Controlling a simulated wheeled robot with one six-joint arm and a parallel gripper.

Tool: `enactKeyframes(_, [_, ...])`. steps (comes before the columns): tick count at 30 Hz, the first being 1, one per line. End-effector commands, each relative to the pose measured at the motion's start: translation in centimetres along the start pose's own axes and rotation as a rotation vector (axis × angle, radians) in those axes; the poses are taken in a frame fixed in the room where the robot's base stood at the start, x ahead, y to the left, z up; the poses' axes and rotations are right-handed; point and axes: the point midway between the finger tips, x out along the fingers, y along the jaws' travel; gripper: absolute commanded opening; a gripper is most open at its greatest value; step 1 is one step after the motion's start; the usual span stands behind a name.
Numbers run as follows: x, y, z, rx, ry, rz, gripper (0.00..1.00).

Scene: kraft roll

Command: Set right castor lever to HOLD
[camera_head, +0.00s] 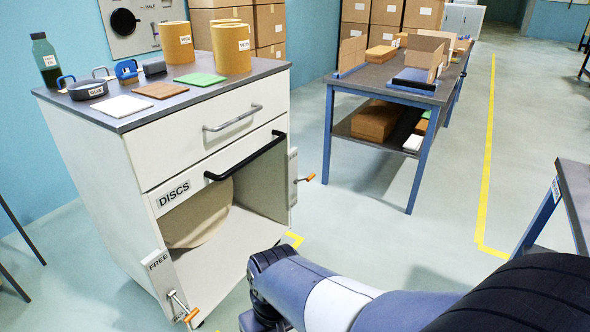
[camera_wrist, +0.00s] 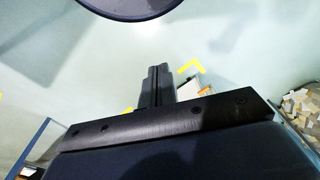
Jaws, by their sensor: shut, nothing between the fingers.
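The right castor lever (camera_head: 305,178) has an orange grip and sticks out to the right from a pale plate (camera_head: 293,175) on the cabinet's right front edge. Its plate's lettering is not readable here. The left castor lever (camera_head: 191,314), also orange-tipped, is low on a plate marked FREE (camera_head: 157,262). My gripper (camera_wrist: 157,72) is shut and empty in the wrist view, over pale floor.
The white cabinet (camera_head: 200,135) has an open lower bay marked DISCS with a large tan disc (camera_head: 198,215) inside. A blue-legged bench (camera_head: 330,140) stands beyond on the right. Another table (camera_head: 574,185) is at the right edge. Floor between them is clear.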

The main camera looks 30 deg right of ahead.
Motion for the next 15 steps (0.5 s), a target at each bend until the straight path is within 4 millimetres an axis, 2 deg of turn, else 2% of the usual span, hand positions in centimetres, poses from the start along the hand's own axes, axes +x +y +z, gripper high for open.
enactKeyframes(1, [0.4,0.1,-1.8,-0.023,-0.007,0.003,0.0])
enactKeyframes(9, [3.0,0.4,-11.7,-0.177,-0.024,0.024,0.0])
enactKeyframes(15, [5.5,0.5,-16.5,-0.258,-0.033,0.033,0.0])
